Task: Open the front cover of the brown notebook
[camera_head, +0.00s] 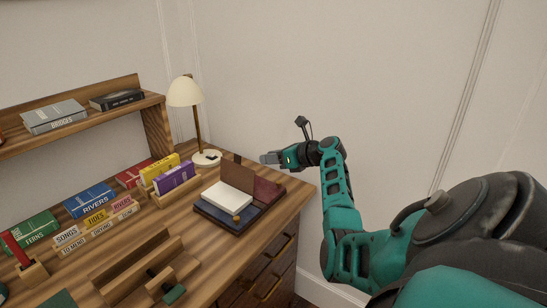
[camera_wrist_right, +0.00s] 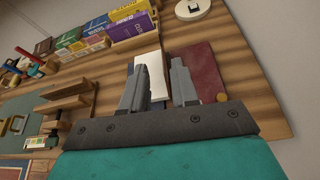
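The brown notebook lies on the right part of the desk, on a dark blue and maroon base. Its brown cover (camera_head: 238,176) stands raised, roughly upright, beside the bare white pages (camera_head: 226,194). The white pages also show in the right wrist view (camera_wrist_right: 149,60), partly behind a finger. My right gripper (camera_head: 268,158) is just behind and right of the raised cover in the head view. In the wrist view its fingers (camera_wrist_right: 159,66) are apart over the notebook. I cannot tell whether a finger touches the cover. My left gripper is not in view.
A maroon panel (camera_head: 268,191) lies right of the pages. A cream lamp (camera_head: 185,92) stands behind. Purple (camera_head: 175,177) and yellow books stand left of the notebook. Wooden holders (camera_head: 140,262) occupy the front left. The desk's right edge is close, with the wall behind.

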